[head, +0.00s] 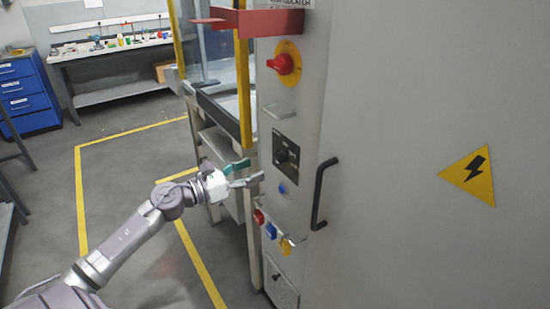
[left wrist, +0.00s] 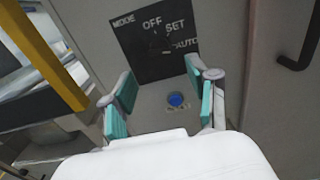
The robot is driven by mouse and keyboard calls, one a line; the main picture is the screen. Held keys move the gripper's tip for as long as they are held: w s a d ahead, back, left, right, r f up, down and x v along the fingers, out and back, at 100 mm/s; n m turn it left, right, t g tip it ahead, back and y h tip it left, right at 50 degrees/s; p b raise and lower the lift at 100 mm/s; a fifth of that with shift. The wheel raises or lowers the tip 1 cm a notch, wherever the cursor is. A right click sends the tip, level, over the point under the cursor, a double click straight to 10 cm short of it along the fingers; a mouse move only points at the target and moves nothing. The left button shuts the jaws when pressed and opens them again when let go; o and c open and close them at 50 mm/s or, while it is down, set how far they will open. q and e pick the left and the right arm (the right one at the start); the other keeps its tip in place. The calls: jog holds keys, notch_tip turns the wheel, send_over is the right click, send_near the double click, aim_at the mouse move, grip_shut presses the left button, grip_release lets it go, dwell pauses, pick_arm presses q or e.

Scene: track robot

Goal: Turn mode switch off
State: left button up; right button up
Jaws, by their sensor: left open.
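The mode switch (head: 286,155) is a black knob on a dark square plate on the grey cabinet's narrow face. In the left wrist view the mode plate (left wrist: 150,60) reads MODE, OFF, SET and AUTO; the dark knob blends into it, so its setting is unclear. My left gripper (head: 249,172) is open, with teal pads, just left of and slightly below the switch. In the wrist view my left gripper (left wrist: 160,88) has its fingers spread below the plate, with nothing between the pads. My right gripper is not in view.
A red rotary switch (head: 284,64) sits above, below a red bracket (head: 262,22). A blue button (head: 282,188) is below the mode plate, with red, blue and yellow parts (head: 272,231) lower down. A black door handle (head: 321,194) juts out to the right. A yellow-framed guard (head: 243,90) stands left.

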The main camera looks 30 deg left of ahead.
aim_at(280, 159)
pick_arm(q)
jog(key=p+x, duration=0.2)
jog(key=x, duration=0.6)
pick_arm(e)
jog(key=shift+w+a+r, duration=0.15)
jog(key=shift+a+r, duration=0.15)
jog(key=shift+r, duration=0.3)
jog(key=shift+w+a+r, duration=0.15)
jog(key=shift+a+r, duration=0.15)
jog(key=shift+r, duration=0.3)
pick_arm(q)
jog(key=c, duration=1.1)
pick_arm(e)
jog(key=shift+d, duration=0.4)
